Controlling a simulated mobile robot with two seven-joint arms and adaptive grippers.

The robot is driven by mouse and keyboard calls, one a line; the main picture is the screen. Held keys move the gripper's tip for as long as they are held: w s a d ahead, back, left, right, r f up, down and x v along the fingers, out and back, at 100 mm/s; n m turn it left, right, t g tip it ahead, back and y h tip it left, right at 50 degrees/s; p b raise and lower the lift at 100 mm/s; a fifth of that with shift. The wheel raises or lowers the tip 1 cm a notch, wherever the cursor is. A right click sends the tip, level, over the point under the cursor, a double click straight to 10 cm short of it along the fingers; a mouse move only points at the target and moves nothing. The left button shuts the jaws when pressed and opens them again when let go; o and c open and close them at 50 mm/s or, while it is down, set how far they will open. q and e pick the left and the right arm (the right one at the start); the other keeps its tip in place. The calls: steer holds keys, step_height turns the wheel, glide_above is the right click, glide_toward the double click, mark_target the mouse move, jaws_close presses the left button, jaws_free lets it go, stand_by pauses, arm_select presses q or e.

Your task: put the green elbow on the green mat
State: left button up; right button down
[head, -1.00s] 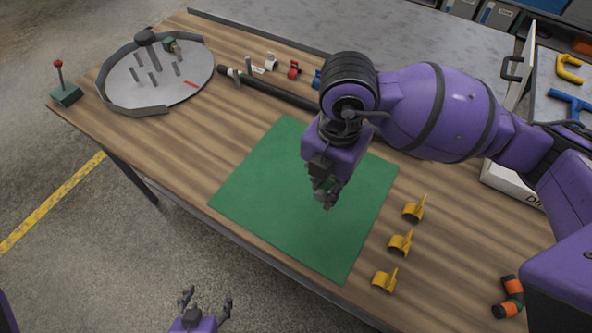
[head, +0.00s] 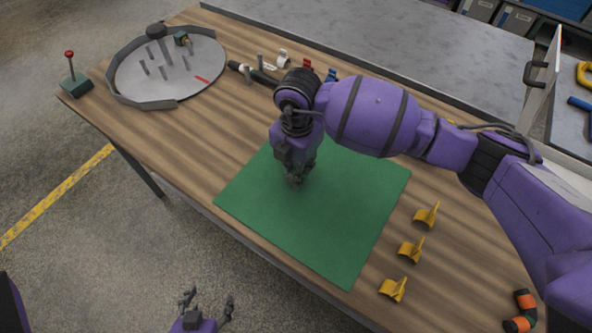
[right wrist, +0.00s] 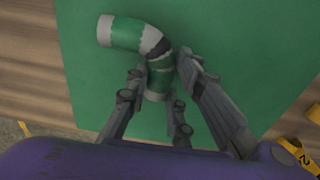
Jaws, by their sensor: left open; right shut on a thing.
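The green elbow (right wrist: 130,34), with grey bands at its ends and bend, shows in the right wrist view over the green mat (right wrist: 265,50). My right gripper (right wrist: 160,82) is shut on one leg of it; the other leg reaches out to the upper left. In the head view my right gripper (head: 294,182) points down over the left part of the mat (head: 335,235) and hides the elbow. I cannot tell whether the elbow touches the mat. My left gripper (head: 207,303) is open and empty, off the table's front edge.
Several yellow clips (head: 411,249) stand right of the mat. An orange-and-black elbow (head: 521,310) lies at the lower right. A round grey turntable (head: 170,75) with pegs and a red-knobbed lever box (head: 75,85) are at the left. A black hose (head: 262,77) lies behind.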

steer(key=shift+f, duration=0.75)
steer(key=shift+f, duration=0.1)
steer(key=c, duration=1.5)
jaws_free()
steer(key=shift+c, duration=0.2)
step_height(320, 180, up, 12)
steer(key=shift+d+p, duration=0.15)
steer(key=shift+p, duration=0.2)
